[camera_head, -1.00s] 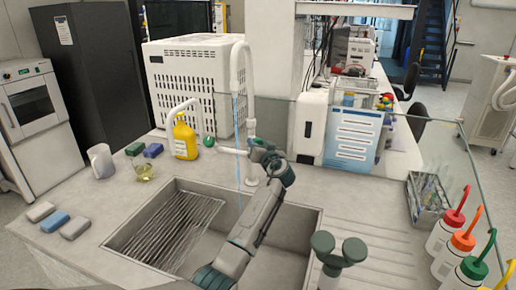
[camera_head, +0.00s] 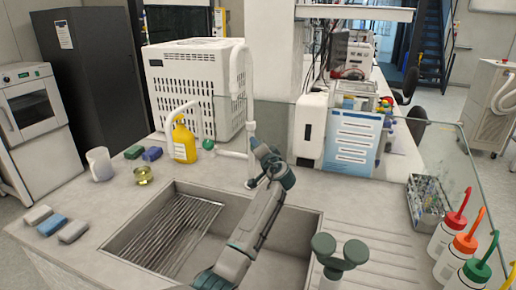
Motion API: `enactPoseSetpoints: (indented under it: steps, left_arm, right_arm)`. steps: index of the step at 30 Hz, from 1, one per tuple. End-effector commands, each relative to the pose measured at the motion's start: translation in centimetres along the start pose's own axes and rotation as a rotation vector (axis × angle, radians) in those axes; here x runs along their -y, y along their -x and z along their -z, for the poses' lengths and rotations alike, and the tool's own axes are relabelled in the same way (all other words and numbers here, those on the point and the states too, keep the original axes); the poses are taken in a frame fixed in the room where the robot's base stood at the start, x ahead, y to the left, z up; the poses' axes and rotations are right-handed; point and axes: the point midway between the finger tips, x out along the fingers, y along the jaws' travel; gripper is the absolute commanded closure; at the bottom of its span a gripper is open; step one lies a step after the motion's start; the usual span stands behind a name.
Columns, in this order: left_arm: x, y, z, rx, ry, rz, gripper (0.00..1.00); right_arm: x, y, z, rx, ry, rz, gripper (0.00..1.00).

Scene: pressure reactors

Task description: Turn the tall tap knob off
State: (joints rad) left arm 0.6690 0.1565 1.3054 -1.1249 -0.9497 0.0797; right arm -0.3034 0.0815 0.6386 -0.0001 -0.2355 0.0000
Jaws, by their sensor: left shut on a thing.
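The tall white tap (camera_head: 249,88) stands behind the sink, with its hooked spout at the top. A white side pipe (camera_head: 232,154) runs left from its column. A green ball-shaped knob (camera_head: 208,145) sits near a lower curved white tap (camera_head: 185,105). My left gripper (camera_head: 253,146) is at the right side of the tall tap's lower column, shut on the tall tap knob, which it mostly hides. No blue water stream shows below the spout. My right gripper is not in view.
The sink (camera_head: 175,235) with a wire rack lies below my left arm. A yellow bottle (camera_head: 184,142) stands left of the tap. A grey-green twin-headed fixture (camera_head: 340,250) rises at front right.

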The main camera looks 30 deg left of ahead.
Motion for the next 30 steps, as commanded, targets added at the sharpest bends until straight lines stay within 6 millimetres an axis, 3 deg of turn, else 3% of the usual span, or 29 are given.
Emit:
enactPoseSetpoints:
  steps: [14,15,18,26,30]
  left_arm:
    - [-0.1,0.1,0.0,0.000,-0.015,-0.002,0.83]
    - [-0.1,0.1,0.0,0.000,-0.015,-0.002,0.55]
    - [-0.1,0.0,0.0,0.000,-0.014,-0.002,0.39]
    - [-0.1,0.1,0.0,0.000,-0.013,-0.001,0.39]
    - [-0.1,1.1,0.1,-0.001,-0.013,-0.003,0.39]
  right_arm:
    - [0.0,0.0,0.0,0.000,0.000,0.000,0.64]
    - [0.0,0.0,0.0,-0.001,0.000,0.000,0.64]
    - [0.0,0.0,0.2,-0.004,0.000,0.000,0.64]
    - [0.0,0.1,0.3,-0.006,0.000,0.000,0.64]
    - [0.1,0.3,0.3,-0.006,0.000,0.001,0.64]
